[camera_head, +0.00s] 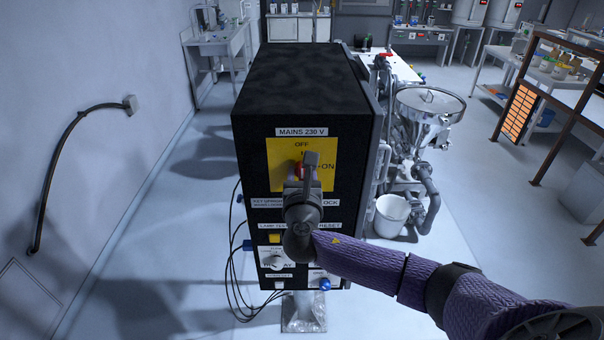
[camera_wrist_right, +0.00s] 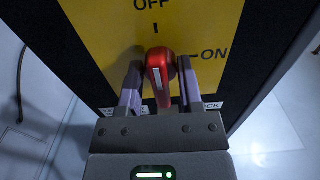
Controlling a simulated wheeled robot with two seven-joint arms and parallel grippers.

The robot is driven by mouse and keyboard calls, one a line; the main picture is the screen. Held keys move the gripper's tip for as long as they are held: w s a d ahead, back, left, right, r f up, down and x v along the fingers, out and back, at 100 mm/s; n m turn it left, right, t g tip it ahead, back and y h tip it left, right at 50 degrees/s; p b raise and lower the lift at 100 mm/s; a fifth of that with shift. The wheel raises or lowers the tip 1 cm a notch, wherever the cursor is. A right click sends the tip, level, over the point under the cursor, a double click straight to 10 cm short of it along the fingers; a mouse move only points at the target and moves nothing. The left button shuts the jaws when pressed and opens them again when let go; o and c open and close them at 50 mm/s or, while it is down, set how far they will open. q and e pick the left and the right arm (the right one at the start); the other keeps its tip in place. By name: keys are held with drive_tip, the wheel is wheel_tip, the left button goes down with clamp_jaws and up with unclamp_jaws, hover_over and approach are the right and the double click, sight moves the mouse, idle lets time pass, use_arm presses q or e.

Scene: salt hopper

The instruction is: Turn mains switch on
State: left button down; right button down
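The mains switch is a red rotary handle (camera_wrist_right: 159,66) on a yellow plate (camera_head: 277,156) on the front of a black cabinet (camera_head: 255,135). The plate reads OFF at the top and ON at the right. In the wrist view the handle stands about upright, in line with the OFF mark. My right gripper (camera_wrist_right: 160,84) is at the switch, with one finger on each side of the handle. Narrow gaps seem to show beside the handle, so the fingers look open around it. In the head view my gripper (camera_head: 305,165) hides part of the handle. My left gripper is not in view.
Below the plate are a yellow lamp button (camera_head: 274,239), a white knob (camera_head: 273,262) and a blue knob (camera_head: 325,284). A steel hopper (camera_head: 428,108) and a white bucket (camera_head: 390,215) stand right of the cabinet. The floor at left is mostly clear.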

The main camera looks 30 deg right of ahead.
idle(0.3)
drive_tip(key=m+b, duration=0.1)
drive_tip(key=m, duration=0.3)
drive_tip(key=shift+f, duration=0.1)
drive_tip(key=m, duration=0.2)
drive_tip(key=m+b, duration=0.1)
drive_tip(key=m, duration=0.1)
drive_tip(key=shift+s+d+f+m+b, duration=0.1)
drive_tip(key=shift+d+m+b, duration=0.05)
drive_tip(key=shift+m+b, duration=0.15)
drive_tip(key=m+b, duration=0.2)
drive_tip(key=m, duration=0.3)
drive_tip(key=shift+f, duration=0.1)
drive_tip(key=shift+d+m+b, duration=0.1)
drive_tip(key=shift+m+b, duration=0.7)
drive_tip(key=shift+m, duration=1.6)
